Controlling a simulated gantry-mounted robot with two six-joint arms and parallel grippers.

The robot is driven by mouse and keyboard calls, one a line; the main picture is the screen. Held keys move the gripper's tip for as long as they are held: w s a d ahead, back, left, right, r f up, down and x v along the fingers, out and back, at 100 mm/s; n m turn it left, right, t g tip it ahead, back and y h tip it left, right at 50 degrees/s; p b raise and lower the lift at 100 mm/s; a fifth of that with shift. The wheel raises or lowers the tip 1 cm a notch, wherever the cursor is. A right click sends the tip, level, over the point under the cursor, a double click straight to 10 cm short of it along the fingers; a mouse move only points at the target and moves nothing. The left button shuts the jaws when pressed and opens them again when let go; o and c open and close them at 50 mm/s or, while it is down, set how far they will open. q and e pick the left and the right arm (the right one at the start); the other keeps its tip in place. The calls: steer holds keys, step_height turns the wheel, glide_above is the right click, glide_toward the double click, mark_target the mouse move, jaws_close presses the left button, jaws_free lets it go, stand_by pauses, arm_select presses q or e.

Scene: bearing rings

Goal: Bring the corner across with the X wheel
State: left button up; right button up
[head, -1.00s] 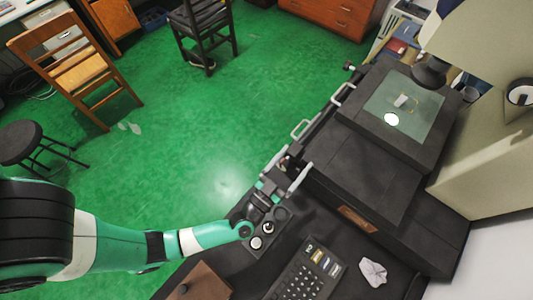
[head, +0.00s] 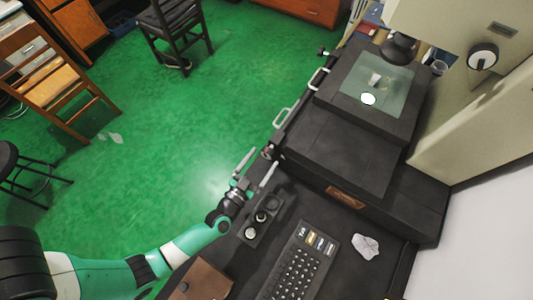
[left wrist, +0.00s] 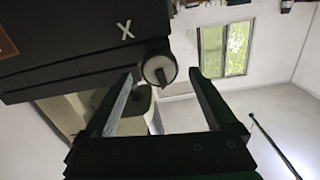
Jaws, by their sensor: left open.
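The X wheel (left wrist: 160,70) is a round pale-faced knob with a dark rim and a dark pointer-like handle, on the end of a dark block marked with a white X (left wrist: 126,30). In the head view it is small and partly hidden near the fingers. My left gripper (left wrist: 160,76) is open, with one finger on each side of the wheel in the wrist view; I cannot tell whether they touch it. In the head view the left gripper (head: 257,170) is at the near-left end of the dark stage (head: 340,148). A small pale piece (head: 375,80) lies on the glass plate (head: 396,86), beside a bright round spot (head: 368,99).
A control box with knobs (head: 262,216) stands just below the gripper. A keypad (head: 300,262) and crumpled paper (head: 365,246) lie on the dark bench. Metal handles (head: 283,118) stick out along the stage's left side.

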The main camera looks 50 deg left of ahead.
mark_target(265, 156)
arm_select(q)
steer(key=shift+x, duration=1.5)
steer(key=shift+c, duration=0.2)
steer(key=c, duration=1.3)
steer(key=shift+a+n, duration=0.1)
steer(key=shift+n, duration=1.9)
steer(key=o, duration=1.3)
steer(key=shift+o, duration=0.2)
